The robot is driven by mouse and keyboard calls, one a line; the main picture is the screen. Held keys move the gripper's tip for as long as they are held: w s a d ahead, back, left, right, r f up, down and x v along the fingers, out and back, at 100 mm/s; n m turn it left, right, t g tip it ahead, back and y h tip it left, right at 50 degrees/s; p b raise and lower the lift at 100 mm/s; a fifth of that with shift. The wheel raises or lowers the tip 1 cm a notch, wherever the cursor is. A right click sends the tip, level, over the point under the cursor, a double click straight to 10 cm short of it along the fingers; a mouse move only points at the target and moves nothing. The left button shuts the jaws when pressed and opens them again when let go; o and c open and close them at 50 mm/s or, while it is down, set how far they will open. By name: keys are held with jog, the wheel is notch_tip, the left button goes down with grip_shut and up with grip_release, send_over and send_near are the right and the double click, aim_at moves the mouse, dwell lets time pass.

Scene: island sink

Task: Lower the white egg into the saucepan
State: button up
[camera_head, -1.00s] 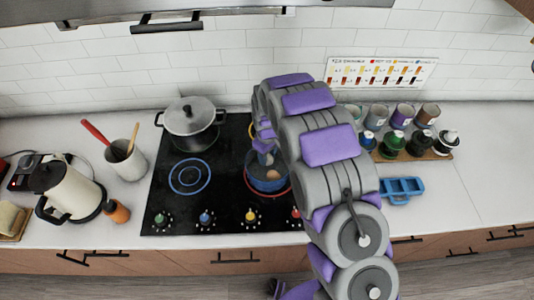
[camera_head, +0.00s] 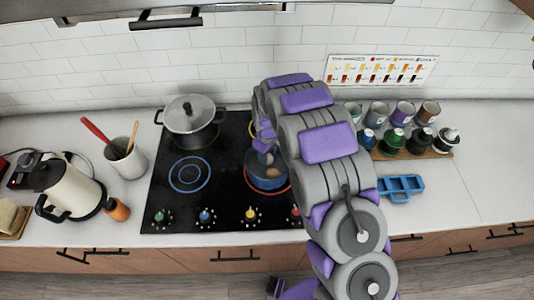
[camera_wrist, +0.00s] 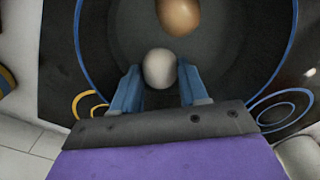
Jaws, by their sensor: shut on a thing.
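The white egg (camera_wrist: 159,68) is between the two blue fingers of my gripper (camera_wrist: 155,88) in the wrist view. The gripper is shut on it. The saucepan (camera_wrist: 225,45) lies around and below the egg, its dark inside filling the middle of that view. A brown egg (camera_wrist: 178,14) is in the saucepan, just beyond the white egg. In the head view the blue-sided saucepan (camera_head: 268,184) stands on the front right burner, with my gripper (camera_head: 264,157) over it. My arm hides part of the pan. I cannot tell whether the white egg touches the pan bottom.
A lidded pot (camera_head: 191,122) stands at the back left of the black cooktop (camera_head: 170,212). A kettle (camera_head: 72,192) and a utensil crock (camera_head: 128,160) are to the left. Bottles, cups and a blue tray (camera_head: 401,187) are on the right. The front left burner is empty.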

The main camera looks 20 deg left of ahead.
jog(key=o, duration=0.8)
jog(key=shift+c, duration=0.2)
notch_tip(320, 180, up, 17)
jog(key=shift+r, duration=0.15)
jog(key=s+d+r+m+b, duration=0.25)
jog(key=s+d, duration=0.35)
jog(key=d, duration=0.4)
jog(key=s+d+r+m+b, duration=0.2)
jog(key=s+d+r+m, duration=0.2)
jog(key=s+d, duration=0.5)
jog(key=s+d+f+m+g+b, duration=0.1)
jog(key=s+d+m, duration=0.2)
jog(key=s+d, duration=0.3)
jog(key=s+d+f+m+b, duration=0.2)
jog(key=s+d, duration=0.4)
jog(key=s, duration=0.8)
jog(key=shift+f+m+g, duration=0.3)
jog(key=shift+m+g, duration=0.1)
jog(key=shift+m, duration=0.25)
